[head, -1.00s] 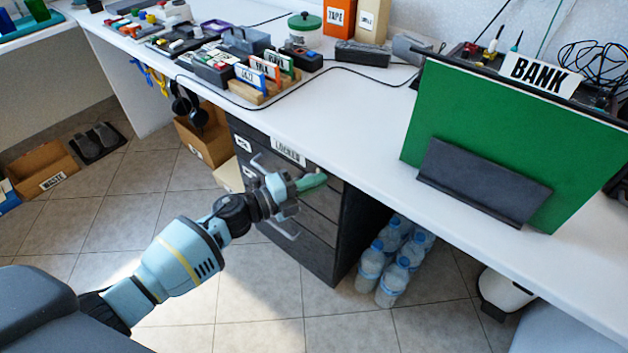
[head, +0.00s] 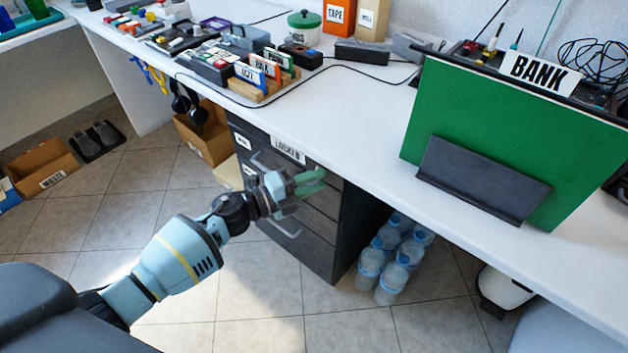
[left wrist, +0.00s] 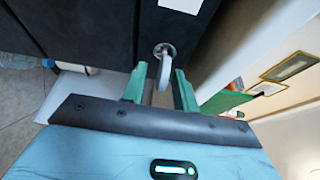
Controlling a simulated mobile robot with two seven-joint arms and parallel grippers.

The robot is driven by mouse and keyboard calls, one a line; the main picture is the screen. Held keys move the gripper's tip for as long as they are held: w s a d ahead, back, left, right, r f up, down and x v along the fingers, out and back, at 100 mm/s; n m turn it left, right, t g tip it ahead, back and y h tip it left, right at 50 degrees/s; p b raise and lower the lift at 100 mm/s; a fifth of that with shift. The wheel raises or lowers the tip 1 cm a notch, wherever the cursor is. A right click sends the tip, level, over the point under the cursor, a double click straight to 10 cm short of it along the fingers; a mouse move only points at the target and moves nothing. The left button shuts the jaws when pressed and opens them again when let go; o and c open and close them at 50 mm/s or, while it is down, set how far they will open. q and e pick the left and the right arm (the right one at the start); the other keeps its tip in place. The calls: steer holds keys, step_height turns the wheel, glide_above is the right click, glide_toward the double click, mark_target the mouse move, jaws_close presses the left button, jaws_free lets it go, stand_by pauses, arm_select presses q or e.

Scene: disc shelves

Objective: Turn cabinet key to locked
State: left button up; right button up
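The dark grey drawer cabinet (head: 322,262) stands under the white desk, with a "LOCKED" label (head: 288,150) near its top. In the left wrist view, the silver key (left wrist: 163,72) sticks out of a round lock (left wrist: 165,50) on the dark cabinet face. My left gripper (head: 312,182) is at the cabinet's upper front. Its two green fingers (left wrist: 160,88) are apart, one on each side of the key, with visible gaps. The key is not discernible in the head view. My right gripper is not in view.
The white desk (head: 370,150) overhangs the cabinet. A green board marked "BANK" (head: 500,120) stands on it to the right. Several water bottles (head: 390,268) stand on the floor right of the cabinet. Drawer handles (head: 285,228) protrude. Floor is clear in front.

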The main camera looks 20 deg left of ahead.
arm_select(q)
steer(key=v, duration=0.7)
steer(key=shift+a+p, duration=0.25)
steer(key=shift+p, duration=0.15)
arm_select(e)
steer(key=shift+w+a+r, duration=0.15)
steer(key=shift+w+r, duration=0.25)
arm_select(q)
steer(key=shift+s, duration=0.2)
